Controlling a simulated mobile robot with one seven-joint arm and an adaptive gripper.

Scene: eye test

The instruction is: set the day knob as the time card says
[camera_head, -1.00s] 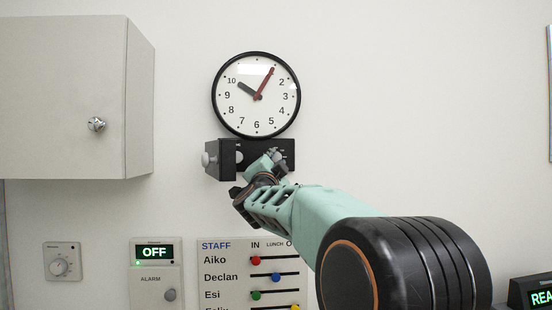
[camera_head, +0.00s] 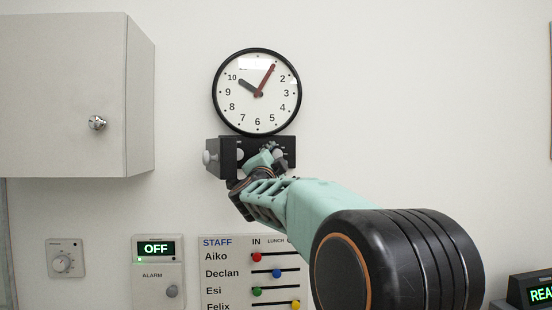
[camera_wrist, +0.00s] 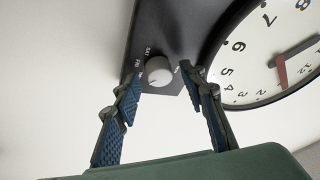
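The day knob (camera_wrist: 158,72) is a light grey round knob on the dark face of the black box (camera_wrist: 165,25) below the clock (camera_wrist: 265,60). Day letters such as SAT and FRI show beside it in the wrist view. My gripper (camera_wrist: 162,80) is open, with one fingertip on either side of the knob and gaps visible between. In the head view my gripper (camera_head: 262,160) is in front of the box and hides part of its front. The clock (camera_head: 257,92) has a black short hand near 10 and a red hand near 1. I can make out no time card.
A grey cabinet (camera_head: 70,90) hangs at left. Below are a dial (camera_head: 62,262), an alarm panel (camera_head: 157,275) reading OFF and a staff board (camera_head: 225,275).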

